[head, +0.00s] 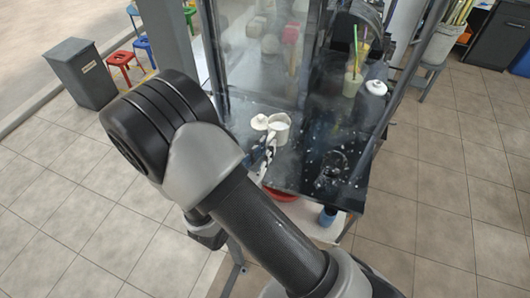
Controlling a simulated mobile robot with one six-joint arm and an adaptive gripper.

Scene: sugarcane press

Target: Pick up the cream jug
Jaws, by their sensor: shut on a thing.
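The cream jug (279,130) is a pale, rounded vessel over the dark counter (290,178) in the middle of the head view. A pale, lid-like piece (260,122) shows at its left, and I cannot tell whether it is part of the jug. My gripper (267,152) is at the jug's near lower side, shut on it. My arm hides part of the gripper. I cannot tell whether the jug's base touches the counter.
A glass-sided cabinet (262,45) stands behind the jug. A drink cup with straws (353,80) and a white lidded pot (373,92) stand on the counter to the right. A red bowl (281,195) and blue cup (327,216) sit below the front edge.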

